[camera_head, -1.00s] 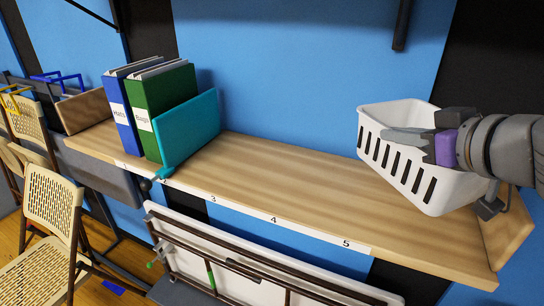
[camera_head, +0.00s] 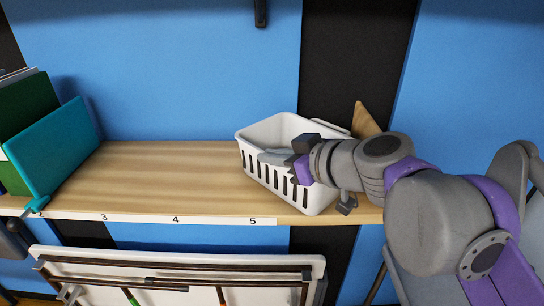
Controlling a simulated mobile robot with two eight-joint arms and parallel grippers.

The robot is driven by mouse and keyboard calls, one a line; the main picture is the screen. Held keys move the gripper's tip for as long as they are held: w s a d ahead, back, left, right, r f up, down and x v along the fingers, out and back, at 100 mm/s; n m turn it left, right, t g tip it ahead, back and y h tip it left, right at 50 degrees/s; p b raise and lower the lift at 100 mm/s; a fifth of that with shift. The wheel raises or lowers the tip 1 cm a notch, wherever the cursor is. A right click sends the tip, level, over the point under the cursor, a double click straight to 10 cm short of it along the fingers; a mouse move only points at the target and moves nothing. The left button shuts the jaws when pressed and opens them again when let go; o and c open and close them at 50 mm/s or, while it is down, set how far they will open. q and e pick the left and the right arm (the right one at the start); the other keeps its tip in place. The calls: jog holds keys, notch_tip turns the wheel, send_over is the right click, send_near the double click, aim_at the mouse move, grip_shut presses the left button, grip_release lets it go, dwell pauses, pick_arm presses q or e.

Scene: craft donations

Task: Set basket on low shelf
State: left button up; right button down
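The white basket (camera_head: 258,137), with slots in its side, is at the right end of the wooden shelf (camera_head: 160,180). It looks upright, with its lowest front corner close to the shelf's front edge. I cannot tell whether its whole base touches the board. My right gripper (camera_head: 290,158) reaches in from the right and is at the basket's near rim, its fingers overlapping the upper wall. Whether the fingers are closed on the rim is not clear. My wrist and arm hide the basket's right side.
A teal folder (camera_head: 55,150) and a dark green binder (camera_head: 28,105) stand at the shelf's left. The board between them and the basket is bare. A wooden end piece (camera_head: 364,120) rises behind the basket. A folded white table (camera_head: 180,290) leans below the numbered front edge.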

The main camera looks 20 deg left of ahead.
jog(key=c, duration=1)
grip_release()
jog(key=shift+c, duration=0.2)
jog(key=shift+r, duration=0.1)
jog(key=v, duration=1.2)
jog(key=shift+p, duration=0.35)
